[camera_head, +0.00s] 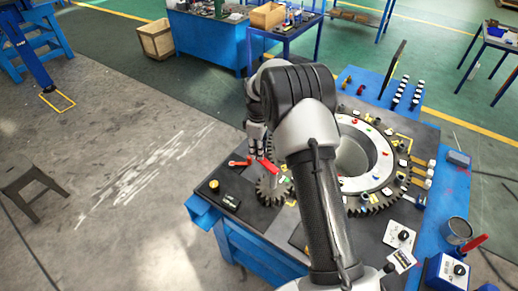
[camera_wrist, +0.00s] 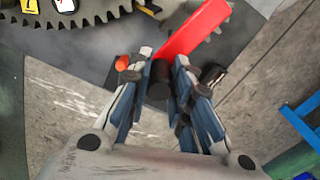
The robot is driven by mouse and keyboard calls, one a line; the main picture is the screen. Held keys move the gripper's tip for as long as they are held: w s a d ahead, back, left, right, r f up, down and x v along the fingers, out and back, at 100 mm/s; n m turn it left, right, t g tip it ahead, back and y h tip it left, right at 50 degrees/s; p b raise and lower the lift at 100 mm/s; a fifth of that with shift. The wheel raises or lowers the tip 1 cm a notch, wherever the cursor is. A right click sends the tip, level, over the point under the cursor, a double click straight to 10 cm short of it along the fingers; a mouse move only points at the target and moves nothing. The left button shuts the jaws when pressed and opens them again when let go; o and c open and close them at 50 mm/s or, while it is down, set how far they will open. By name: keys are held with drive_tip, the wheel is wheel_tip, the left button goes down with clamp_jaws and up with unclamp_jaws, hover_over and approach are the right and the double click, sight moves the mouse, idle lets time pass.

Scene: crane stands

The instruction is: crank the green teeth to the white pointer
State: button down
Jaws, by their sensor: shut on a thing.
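My gripper (camera_head: 257,150) points down at the left side of the gear stand. In the wrist view, my gripper (camera_wrist: 160,70) is shut on the dark crank knob (camera_wrist: 158,90), which stands between its fingers. The red crank arm (camera_wrist: 195,27) runs from there to the upper right; it also shows in the head view (camera_head: 270,167), above the small dark gear (camera_head: 268,190). A green mark (camera_head: 287,180) shows by this gear. The large toothed ring (camera_head: 372,206) with its pale top lies to the right, partly hidden by my arm. I cannot make out the white pointer for certain.
An orange-red lever (camera_head: 240,162) and a yellow-topped knob (camera_head: 214,185) are left of the small gear. A black box (camera_head: 231,201) lies near the stand's front left edge. A grey can (camera_head: 457,230) stands at the right. The floor to the left is mostly clear.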

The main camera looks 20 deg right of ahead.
drive_tip(key=shift+s+a+f, duration=0.15)
drive_tip(key=shift+s, duration=0.1)
drive_tip(key=c, duration=1.6)
unclamp_jaws()
drive_tip(key=shift+a, duration=0.1)
drive_tip(key=shift+o, duration=0.9)
drive_tip(key=shift+w+r, duration=0.1)
drive_tip(key=shift+r, duration=0.1)
drive_tip(key=shift+r, duration=0.25)
wheel_tip(320, 180, up, 11)
drive_tip(key=shift+r, duration=0.15)
